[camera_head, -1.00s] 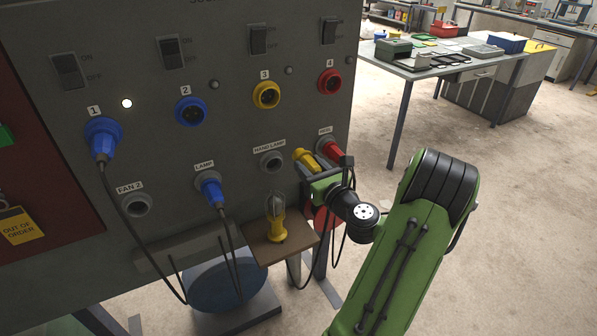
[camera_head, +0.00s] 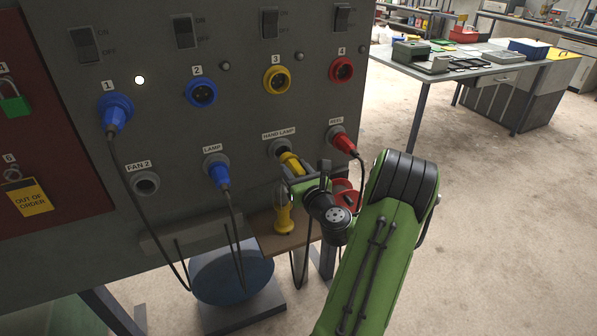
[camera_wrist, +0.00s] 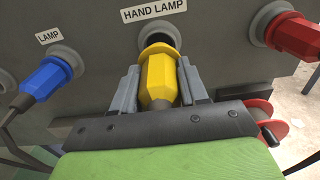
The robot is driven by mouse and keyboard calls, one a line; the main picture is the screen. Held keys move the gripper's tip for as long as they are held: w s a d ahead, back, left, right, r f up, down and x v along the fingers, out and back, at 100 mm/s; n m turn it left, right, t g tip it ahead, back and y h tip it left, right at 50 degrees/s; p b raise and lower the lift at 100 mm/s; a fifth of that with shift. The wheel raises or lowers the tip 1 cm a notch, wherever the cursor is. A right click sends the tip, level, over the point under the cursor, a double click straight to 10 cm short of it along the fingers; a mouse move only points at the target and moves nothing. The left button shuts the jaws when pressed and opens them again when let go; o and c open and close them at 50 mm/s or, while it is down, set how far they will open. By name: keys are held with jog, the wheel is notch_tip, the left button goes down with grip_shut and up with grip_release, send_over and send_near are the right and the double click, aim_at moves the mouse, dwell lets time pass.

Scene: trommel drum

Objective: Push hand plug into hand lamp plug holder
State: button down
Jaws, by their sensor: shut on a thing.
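The yellow hand lamp plug (camera_wrist: 160,82) is held between the two grey fingers of my gripper (camera_wrist: 158,88) in the wrist view. Its front collar is right at the mouth of the HAND LAMP holder (camera_wrist: 158,28), overlapping the lower part of the dark opening. I cannot tell how far it is inside. In the head view the yellow plug (camera_head: 291,163) points up and left to the grey HAND LAMP holder (camera_head: 279,148), and my gripper (camera_head: 298,178) is just below and right of it.
The red REEL plug (camera_head: 343,140) sits close on the right, and the blue LAMP plug (camera_head: 219,174) on the left. The yellow hand lamp (camera_head: 284,216) stands on a small brown shelf (camera_head: 270,243) below. Dark cables hang under the shelf.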

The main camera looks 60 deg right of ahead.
aim_at(289, 162)
jog(key=shift+p+x, duration=0.9)
jog(key=shift+x, duration=0.8)
jog(key=shift+p, duration=0.45)
dwell(0.5)
jog(key=shift+w+d+r+p, duration=0.1)
jog(key=shift+w+d+p, duration=0.1)
jog(key=shift+w+p, duration=0.2)
dwell(0.4)
jog(key=c, duration=0.5)
grip_release()
jog(key=shift+s, duration=0.1)
